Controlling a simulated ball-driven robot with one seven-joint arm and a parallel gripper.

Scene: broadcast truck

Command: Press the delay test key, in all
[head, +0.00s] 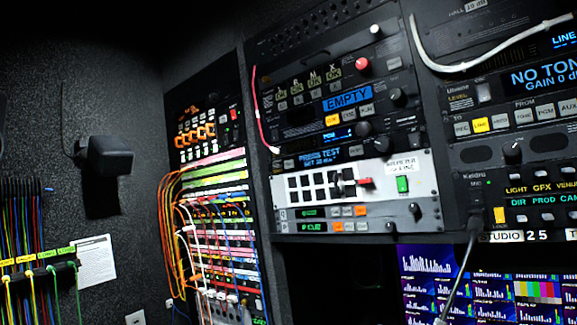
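A black rack unit in the middle rack has a small blue display (319,156) that reads "PRESS TEST" with a smaller, hard-to-read line under it. A small pale key (355,151) sits just right of this display, and a dark knob (383,145) is farther right. The lettering on the key is too small to read, so I cannot tell from it which key is the delay test key. My gripper is not in view, and nothing is seen touching these controls.
Below is a white panel (425,178) with a green switch (402,184). A white cable (440,66) and a red-white cable (257,105) hang near the rack. A patch bay (213,215) stands left.

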